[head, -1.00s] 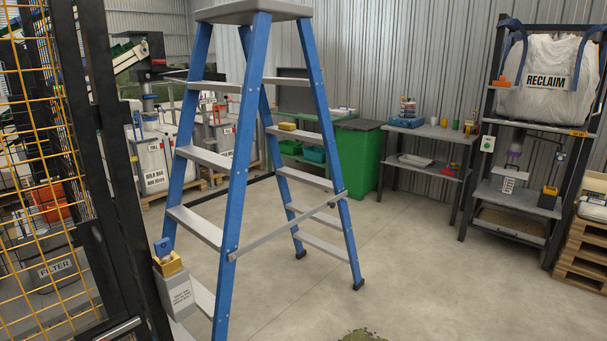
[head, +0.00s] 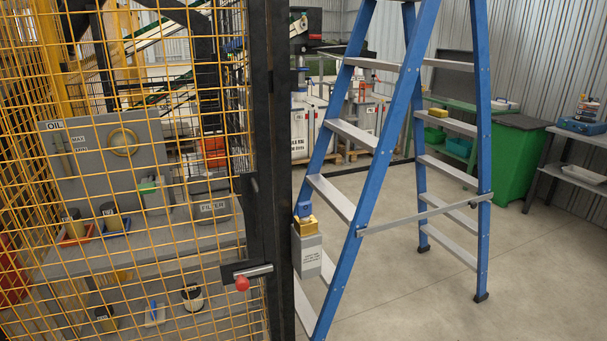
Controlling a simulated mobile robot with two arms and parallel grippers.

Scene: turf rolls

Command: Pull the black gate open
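The gate (head: 261,130) has a black frame edge and yellow wire mesh, and fills the left of the head view. Its black upright edge stands close beside a black post (head: 285,200). A black handle (head: 252,195) sits on that edge at mid height. Below it is a latch with a metal bolt (head: 258,270) and a red knob (head: 242,283). I cannot tell whether the bolt is engaged. Neither of my grippers is in view.
A blue stepladder (head: 385,150) stands just right of the post. A grey box with a yellow and blue top (head: 307,250) is by the post. Behind the mesh is a grey bench (head: 150,260). Floor is clear right of the ladder.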

